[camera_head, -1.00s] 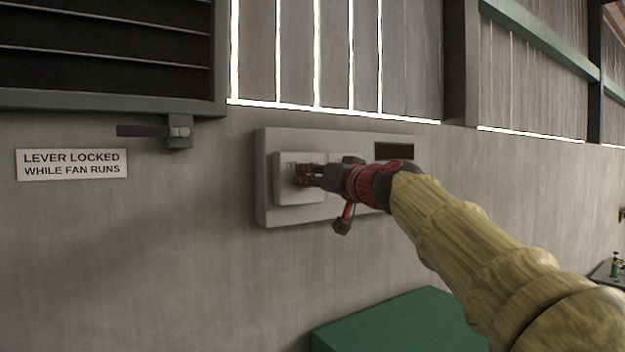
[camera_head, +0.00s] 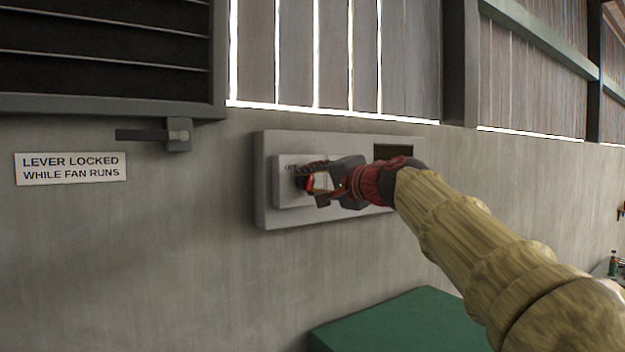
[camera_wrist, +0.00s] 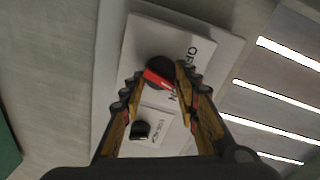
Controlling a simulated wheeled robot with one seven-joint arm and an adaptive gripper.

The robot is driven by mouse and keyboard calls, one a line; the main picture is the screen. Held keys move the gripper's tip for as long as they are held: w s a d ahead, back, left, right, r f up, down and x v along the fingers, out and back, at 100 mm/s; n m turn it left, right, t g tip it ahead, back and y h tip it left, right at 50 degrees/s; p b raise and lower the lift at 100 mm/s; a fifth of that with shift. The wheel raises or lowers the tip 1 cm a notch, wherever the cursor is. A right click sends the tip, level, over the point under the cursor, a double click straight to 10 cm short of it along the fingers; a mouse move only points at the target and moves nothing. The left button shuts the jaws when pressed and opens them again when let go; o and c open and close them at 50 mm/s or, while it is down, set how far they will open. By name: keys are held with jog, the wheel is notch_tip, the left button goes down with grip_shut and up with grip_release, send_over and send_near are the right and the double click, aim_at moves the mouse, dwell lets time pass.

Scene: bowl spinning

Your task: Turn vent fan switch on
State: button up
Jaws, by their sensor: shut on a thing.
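The vent fan switch is a dark round knob with a red bar (camera_wrist: 158,78) on a light plate (camera_wrist: 135,48) lettered OFF and what looks like ON. In the wrist view one end of the red bar lies close to the ON lettering. My gripper (camera_wrist: 160,74) is shut on this knob, with one finger on each side. The OFF lettering (camera_head: 291,167) is visible there.
A second, black control (camera_wrist: 142,130) sits beside the switch on the same grey panel (camera_head: 280,218), which has a dark window (camera_head: 393,151). A lever (camera_head: 150,135) under a louvred vent (camera_head: 105,50) and a sign (camera_head: 70,168) are at left. A green box top (camera_head: 400,320) is below.

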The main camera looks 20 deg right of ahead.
jog(key=m+p, duration=0.1)
jog(key=m, duration=0.4)
jog(key=shift+f+y, duration=0.15)
jog(key=shift+y, duration=0.15)
jog(key=shift+m, duration=0.4)
jog(key=o, duration=1.1)
jog(key=shift+d+p, duration=0.1)
jog(key=shift+p, duration=0.2)
jog(key=shift+o, duration=0.3)
jog(key=v, duration=1.2)
